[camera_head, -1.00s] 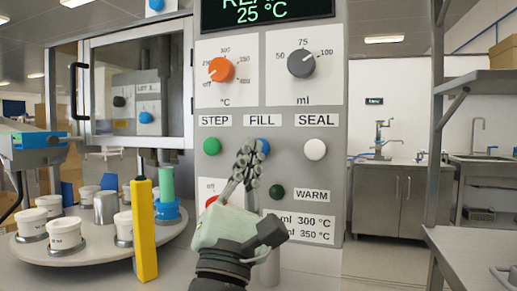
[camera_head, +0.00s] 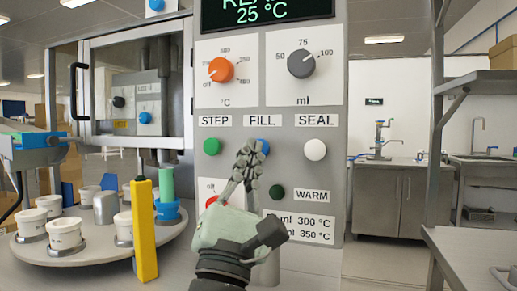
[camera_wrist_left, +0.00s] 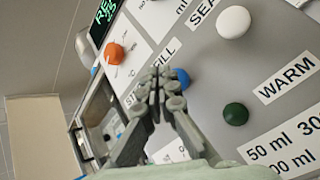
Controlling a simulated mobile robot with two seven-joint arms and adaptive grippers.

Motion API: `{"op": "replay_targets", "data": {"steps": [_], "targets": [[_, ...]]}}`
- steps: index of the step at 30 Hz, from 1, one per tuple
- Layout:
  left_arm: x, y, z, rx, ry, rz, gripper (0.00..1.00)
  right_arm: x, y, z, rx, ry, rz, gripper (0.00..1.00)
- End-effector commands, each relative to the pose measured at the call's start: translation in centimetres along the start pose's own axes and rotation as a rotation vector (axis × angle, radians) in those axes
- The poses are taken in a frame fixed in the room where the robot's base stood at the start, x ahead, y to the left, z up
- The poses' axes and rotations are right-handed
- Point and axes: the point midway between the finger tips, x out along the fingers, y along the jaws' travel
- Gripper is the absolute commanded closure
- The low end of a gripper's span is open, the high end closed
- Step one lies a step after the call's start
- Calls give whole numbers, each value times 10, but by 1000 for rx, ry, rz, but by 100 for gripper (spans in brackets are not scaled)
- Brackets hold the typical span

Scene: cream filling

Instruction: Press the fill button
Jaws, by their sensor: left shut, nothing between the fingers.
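The blue fill button (camera_head: 263,147) sits under the FILL label on the grey control panel (camera_head: 335,190). It is partly covered by my left gripper (camera_head: 251,148), which is shut and empty with its fingertips right at the button's left side. In the left wrist view the button (camera_wrist_left: 182,78) shows just right of the shut fingertips (camera_wrist_left: 163,72). I cannot tell whether the fingertips touch it. My right gripper is not in view.
The green step button (camera_head: 212,147) is left of the fill button, the white seal button (camera_head: 315,150) right of it. A dark green button (camera_head: 277,192) lies below. A yellow post (camera_head: 144,230) and a turntable (camera_head: 85,250) with several white cups stand at left.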

Motion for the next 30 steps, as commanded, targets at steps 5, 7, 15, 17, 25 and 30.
{"op": "replay_targets", "data": {"steps": [5, 7, 15, 17, 25, 30], "targets": [[4, -2, -2, 2, 1, 0, 100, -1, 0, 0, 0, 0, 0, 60], [5, -3, -4, 0, 1, 0, 100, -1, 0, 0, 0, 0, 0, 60], [6, -4, -4, 0, 0, 0, 100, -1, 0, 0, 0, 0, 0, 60], [6, -4, -4, 0, 0, 0, 100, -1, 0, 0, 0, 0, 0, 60], [7, -5, -5, 1, 0, 0, 100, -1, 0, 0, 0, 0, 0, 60], [9, -6, -6, 1, 0, 0, 100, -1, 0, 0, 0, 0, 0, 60]]}}
